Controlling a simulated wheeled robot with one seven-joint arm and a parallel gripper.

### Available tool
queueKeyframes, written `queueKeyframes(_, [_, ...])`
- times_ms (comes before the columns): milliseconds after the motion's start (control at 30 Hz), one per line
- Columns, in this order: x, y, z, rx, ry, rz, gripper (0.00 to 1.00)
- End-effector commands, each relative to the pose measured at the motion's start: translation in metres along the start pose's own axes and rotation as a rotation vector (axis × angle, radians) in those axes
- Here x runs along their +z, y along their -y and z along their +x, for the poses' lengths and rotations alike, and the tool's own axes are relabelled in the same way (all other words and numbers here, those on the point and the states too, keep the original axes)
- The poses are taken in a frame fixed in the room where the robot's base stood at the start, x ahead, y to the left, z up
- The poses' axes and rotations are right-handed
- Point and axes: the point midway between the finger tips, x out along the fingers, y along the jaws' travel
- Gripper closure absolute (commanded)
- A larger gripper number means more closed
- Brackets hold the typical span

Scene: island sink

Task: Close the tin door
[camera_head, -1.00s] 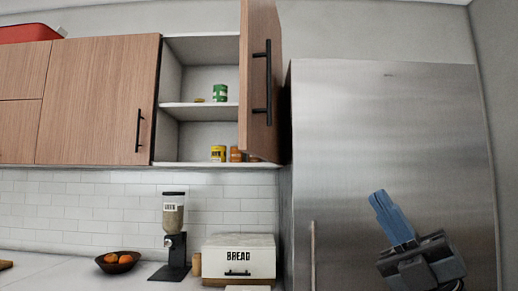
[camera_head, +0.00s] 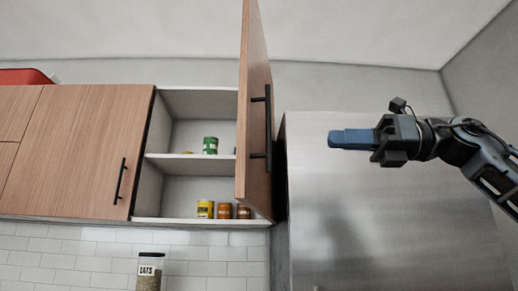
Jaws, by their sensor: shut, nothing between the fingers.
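The cabinet door (camera_head: 257,110) is wood-fronted with a black bar handle (camera_head: 268,135). It stands swung open at the right side of the cabinet and points out toward me. The open cabinet (camera_head: 198,105) shows two white shelf levels. A green tin (camera_head: 210,146) stands on the upper shelf. A yellow tin (camera_head: 205,209) and orange-brown tins (camera_head: 225,211) stand on the lower one. My gripper (camera_head: 335,139) is shut and empty, its blue fingers together and pointing left. It is to the right of the open door, apart from it, in front of the fridge.
A steel fridge (camera_head: 390,230) fills the right, beside the cabinet. A closed wooden cabinet door (camera_head: 85,150) is at left. A red object (camera_head: 25,76) sits on top of the cabinets. A dispenser (camera_head: 150,272) stands below.

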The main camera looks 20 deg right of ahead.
Motion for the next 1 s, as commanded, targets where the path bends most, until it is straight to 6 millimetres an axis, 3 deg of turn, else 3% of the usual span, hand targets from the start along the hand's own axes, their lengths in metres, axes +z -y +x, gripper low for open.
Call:
queueKeyframes(233, [0.009, 0.001, 0.003, -0.052, -0.070, -0.057, 1.00])
queueKeyframes(367, [0.009, 0.001, 0.015, -0.050, -0.071, -0.058, 1.00])
queueKeyframes(800, [0.005, 0.005, 0.097, -0.048, -0.069, -0.057, 1.00])
queueKeyframes(1000, [0.003, 0.006, 0.126, -0.049, -0.069, -0.057, 1.00])
